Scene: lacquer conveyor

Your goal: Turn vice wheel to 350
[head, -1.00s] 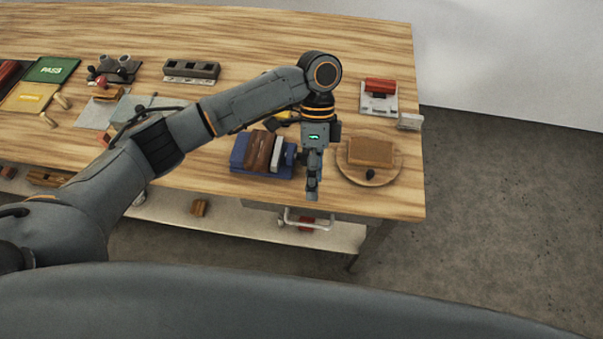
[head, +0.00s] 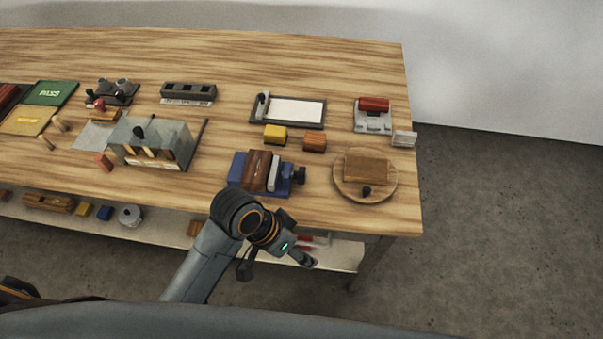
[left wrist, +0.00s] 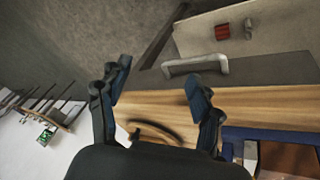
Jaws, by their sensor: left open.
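The blue vice (head: 240,183) sits near the front edge of the wooden bench, with a brown block (head: 257,168) and a light grey jaw plate on it. Its dark wheel (head: 299,174) is at the right end; no angle reading is legible. My left gripper (head: 309,263) is in front of the bench edge, below and apart from the wheel, and holds nothing. In the left wrist view its two fingers (left wrist: 158,82) are spread. Part of the blue vice (left wrist: 270,135) shows at the lower right there. My right gripper is not in view.
A round wooden turntable (head: 345,190) with a brown block stands right of the vice. Yellow (head: 275,134) and orange (head: 314,142) blocks lie behind it. A grey box with levers (head: 178,140) is to the left. A shelf and a drawer handle (left wrist: 195,66) are below the bench top.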

